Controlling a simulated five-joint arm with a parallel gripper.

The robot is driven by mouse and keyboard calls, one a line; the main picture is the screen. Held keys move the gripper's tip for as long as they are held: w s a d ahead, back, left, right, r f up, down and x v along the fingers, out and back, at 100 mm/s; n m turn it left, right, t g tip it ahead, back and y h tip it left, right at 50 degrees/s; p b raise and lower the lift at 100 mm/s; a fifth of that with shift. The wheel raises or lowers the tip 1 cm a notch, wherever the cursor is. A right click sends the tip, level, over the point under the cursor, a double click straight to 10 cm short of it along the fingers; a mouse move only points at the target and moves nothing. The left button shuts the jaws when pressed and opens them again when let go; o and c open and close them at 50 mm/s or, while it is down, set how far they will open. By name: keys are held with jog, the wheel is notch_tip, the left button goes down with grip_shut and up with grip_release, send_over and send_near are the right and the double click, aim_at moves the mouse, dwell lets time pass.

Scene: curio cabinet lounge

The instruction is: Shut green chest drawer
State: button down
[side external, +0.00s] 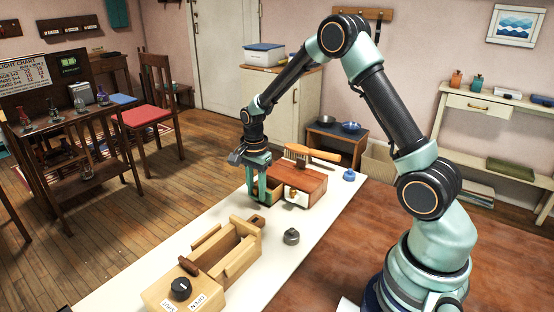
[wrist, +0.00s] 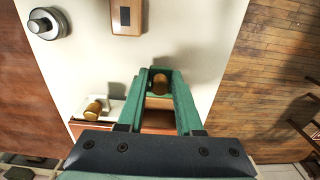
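A reddish-brown wooden chest (side external: 308,184) stands on the white tabletop. A drawer (side external: 273,189) sticks out of its left side, partly hidden by my fingers. The drawer's light wood also shows in the wrist view (wrist: 158,103). A brown round knob (wrist: 160,84) shows between my fingertips, against green that seems to be the drawer front. My gripper (side external: 256,199) points down at this drawer with its fingers apart. In the wrist view (wrist: 160,76), small gaps seem to show beside the knob; contact is unclear. A second, white drawer front (side external: 297,197) has a gold knob.
A wooden box with a slide (side external: 226,250) stands nearer the camera.

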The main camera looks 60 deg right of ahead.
aim_at(268, 180)
jog(key=shift+d, duration=2.55)
jog(key=shift+c, duration=2.4)
grip_release()
jog(key=shift+r, duration=0.1)
